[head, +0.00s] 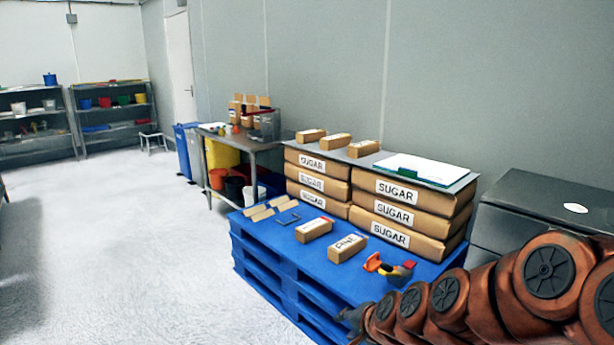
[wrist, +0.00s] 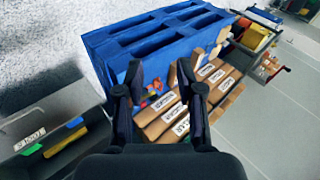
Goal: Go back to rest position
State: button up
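My gripper (wrist: 160,72) is open in the wrist view, with a clear gap between its two dark fingers and nothing held. In the head view my orange arm enters from the lower right, and the dark gripper end (head: 352,318) is at the front right of the blue pallet (head: 262,262). The pallet also shows in the wrist view (wrist: 125,40). Stacked bags labelled SUGAR (head: 395,215) stand on its back part.
A clipboard (head: 425,168) and several small bags (head: 335,140) lie on a board over the sugar stacks. A grey bin (head: 540,205) stands at the right. A metal table (head: 235,140) and shelves (head: 110,105) stand farther back. The floor (head: 120,230) on the left is clear.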

jog(key=s+d+r+n+g+h+p, duration=0.1)
jog(key=s+d+r+n+g+p, duration=0.2)
jog(key=s, duration=0.8)
jog(key=s+d+r+n+g+h+p, duration=0.1)
jog(key=s+d+r+n+g+p, duration=0.2)
jog(key=s+r+p, duration=0.3)
jog(key=s+d+r+n+g+h+p, duration=0.2)
jog(key=s+r+p, duration=0.3)
jog(key=s+r, duration=0.5)
jog(key=s+d+n+g, duration=0.1)
jog(key=s, duration=0.5)
jog(key=shift+s+g+p, duration=0.3)
